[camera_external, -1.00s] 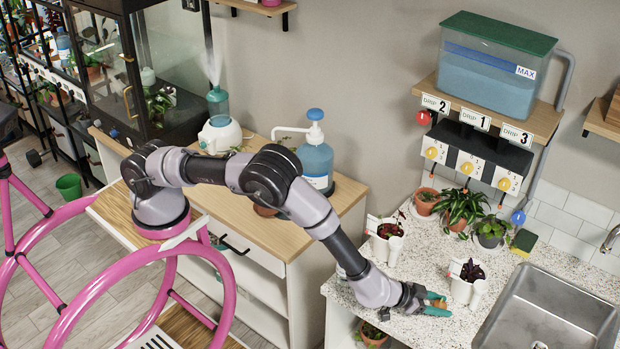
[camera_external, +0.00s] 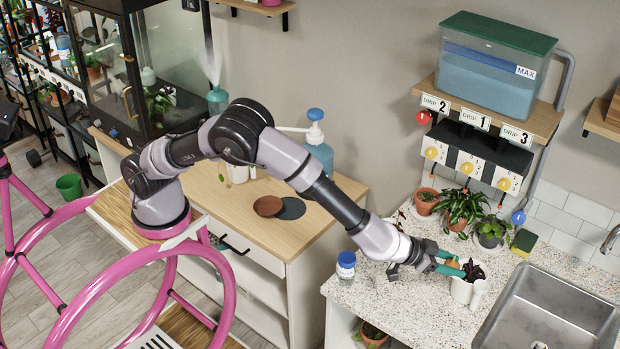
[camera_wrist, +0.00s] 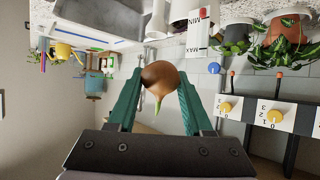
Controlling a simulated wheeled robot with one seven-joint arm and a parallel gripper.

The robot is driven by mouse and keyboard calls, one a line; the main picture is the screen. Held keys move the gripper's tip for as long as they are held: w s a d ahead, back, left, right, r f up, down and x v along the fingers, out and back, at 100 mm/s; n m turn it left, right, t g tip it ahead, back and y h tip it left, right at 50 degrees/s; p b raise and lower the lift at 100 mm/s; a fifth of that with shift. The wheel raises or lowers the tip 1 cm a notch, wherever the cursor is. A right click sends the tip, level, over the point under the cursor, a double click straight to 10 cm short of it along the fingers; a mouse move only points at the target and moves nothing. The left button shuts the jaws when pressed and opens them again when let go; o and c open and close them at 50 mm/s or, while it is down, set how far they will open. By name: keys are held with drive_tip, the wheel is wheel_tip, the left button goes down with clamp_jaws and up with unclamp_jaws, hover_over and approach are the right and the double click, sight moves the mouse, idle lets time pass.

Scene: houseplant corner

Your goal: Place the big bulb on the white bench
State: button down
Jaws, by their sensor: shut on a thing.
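My gripper (camera_external: 451,263) is shut on a brown onion-shaped bulb (camera_wrist: 166,76) with a pale green tip, between its two green fingers in the wrist view. In the external view the bulb (camera_external: 452,265) is small and partly hidden by the fingers. The gripper appears raised over the white speckled bench (camera_external: 415,320), just left of a white pot (camera_external: 466,293) with a dark-leaved plant. From this angle I cannot tell the exact gap between the gripper and the pot.
A steel sink (camera_external: 550,310) is at the right. Potted plants (camera_external: 458,207) line the back under the drip dials (camera_external: 470,165). A blue-lidded jar (camera_external: 346,266) stands at the bench's left edge. The front middle of the bench is clear.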

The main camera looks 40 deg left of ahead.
wheel_tip(320, 180, up, 11)
drive_tip(key=shift+r, duration=0.1)
drive_tip(key=w+a+f+n+t+y, duration=0.1)
drive_tip(key=w+a+n+t+y, duration=0.4)
drive_tip(key=w+a, duration=2.45)
drive_tip(key=w+a+n+g+y, duration=0.1)
drive_tip(key=w+a+n+y, duration=0.2)
drive_tip(key=a, duration=0.9)
drive_tip(key=w+a+n+g+y, duration=0.1)
drive_tip(key=w+a+n+y, duration=0.15)
drive_tip(key=a, duration=0.85)
drive_tip(key=s+a+r+n+g+y, duration=0.15)
drive_tip(key=a+n+y, duration=0.35)
drive_tip(key=a, duration=1.8)
drive_tip(key=n+g+y, duration=0.5)
drive_tip(key=n+g, duration=0.3)
drive_tip(key=n, duration=0.2)
hover_over(194, 179)
drive_tip(key=shift+m, duration=0.25)
wheel_tip(194, 179, down, 42)
drive_tip(key=shift+s+r, duration=0.1)
drive_tip(key=shift+r, duration=0.15)
